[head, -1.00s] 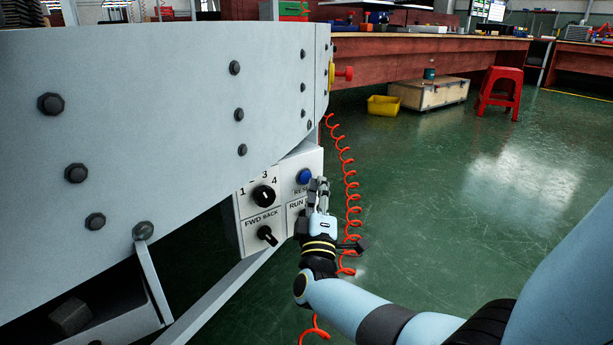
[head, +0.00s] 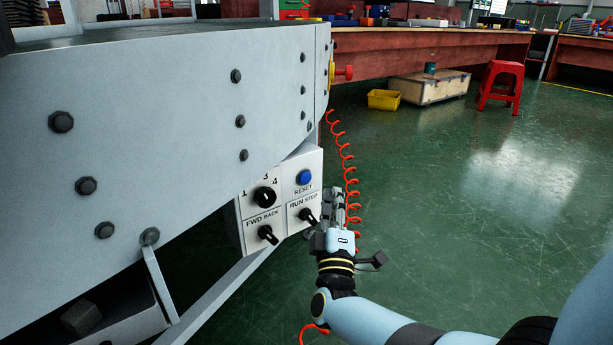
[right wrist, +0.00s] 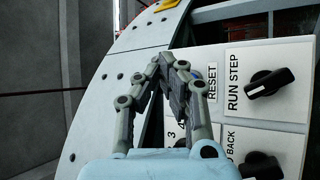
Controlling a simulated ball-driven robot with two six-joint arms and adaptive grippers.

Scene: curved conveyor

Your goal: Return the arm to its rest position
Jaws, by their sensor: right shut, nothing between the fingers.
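My right gripper (head: 338,208) is shut and empty, just right of the conveyor's white control panel (head: 280,232) in the head view. It is apart from the panel there. In the right wrist view the closed fingers (right wrist: 172,75) cover part of the panel and most of the blue button. The panel carries a blue RESET button (head: 304,178), a black numbered dial (head: 263,196), a FWD/BACK switch (head: 268,235) and a RUN/STEP switch (head: 308,216). My left gripper is not in view.
The grey curved conveyor wall (head: 180,130) fills the left side. A coiled red hose (head: 345,160) hangs close behind my right gripper. A yellow bin (head: 384,100), a wooden crate (head: 430,88) and a red stool (head: 501,86) stand far back. The green floor at right is clear.

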